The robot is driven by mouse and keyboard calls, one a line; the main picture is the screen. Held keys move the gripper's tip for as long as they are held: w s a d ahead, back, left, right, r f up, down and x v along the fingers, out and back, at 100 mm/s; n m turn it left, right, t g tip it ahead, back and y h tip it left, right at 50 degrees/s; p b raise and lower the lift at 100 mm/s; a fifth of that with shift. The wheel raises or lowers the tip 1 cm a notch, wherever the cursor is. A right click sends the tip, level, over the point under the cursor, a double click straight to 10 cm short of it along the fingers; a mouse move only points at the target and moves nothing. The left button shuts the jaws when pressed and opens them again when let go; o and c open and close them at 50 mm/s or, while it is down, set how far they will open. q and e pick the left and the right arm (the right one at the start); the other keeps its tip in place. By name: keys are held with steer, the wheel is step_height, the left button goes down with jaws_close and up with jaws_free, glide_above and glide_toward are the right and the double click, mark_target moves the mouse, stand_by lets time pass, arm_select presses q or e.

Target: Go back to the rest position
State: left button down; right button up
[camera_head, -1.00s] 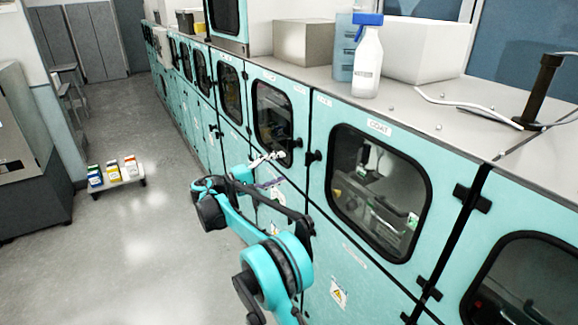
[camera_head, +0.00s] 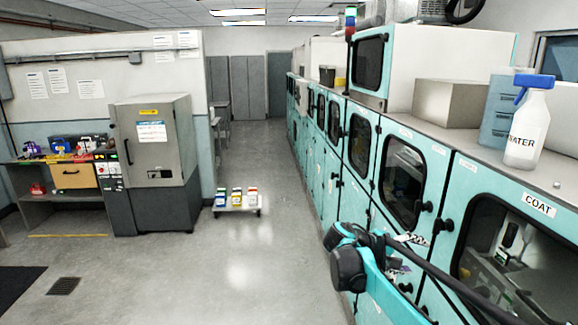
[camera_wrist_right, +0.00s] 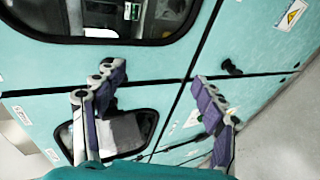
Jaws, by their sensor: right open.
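My right arm, teal and black, comes into the head view at the lower right, in front of the teal cabinets (camera_head: 335,190). Its gripper (camera_head: 405,252) is partly hidden behind the arm there. In the right wrist view my right gripper (camera_wrist_right: 158,82) is open, its two purple-and-grey fingers wide apart with nothing between them. The cabinet fronts (camera_wrist_right: 150,62) lie beyond the fingers; I cannot tell how near. My left gripper is not in view.
A spray bottle (camera_head: 527,130) stands on the cabinet top. A low trolley (camera_head: 237,210) with several small boxes stands on the floor near a grey machine (camera_head: 160,165). A workbench (camera_head: 62,175) is at the left. The aisle floor (camera_head: 240,270) is clear.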

steer(key=s+a+f+t+y+b, duration=0.1)
steer(key=s+a+f+y+b, duration=0.1)
steer(key=s+a+f+y, duration=0.2)
steer(key=s+a+f+m+t+y+b, duration=0.1)
steer(key=s+a+f+y+b, duration=0.2)
steer(key=s+a+f, duration=0.4)
steer(key=s+a+f+m+t+y+b, duration=0.1)
steer(key=s+a+f+y+b, duration=0.2)
steer(key=s+f, duration=0.8)
steer(key=s+a+y, duration=0.2)
steer(key=s, duration=0.5)
steer(key=shift+s+a+f+t+y, duration=0.2)
steer(key=shift+a+f+t+y, duration=0.1)
steer(key=shift+t+y, duration=0.1)
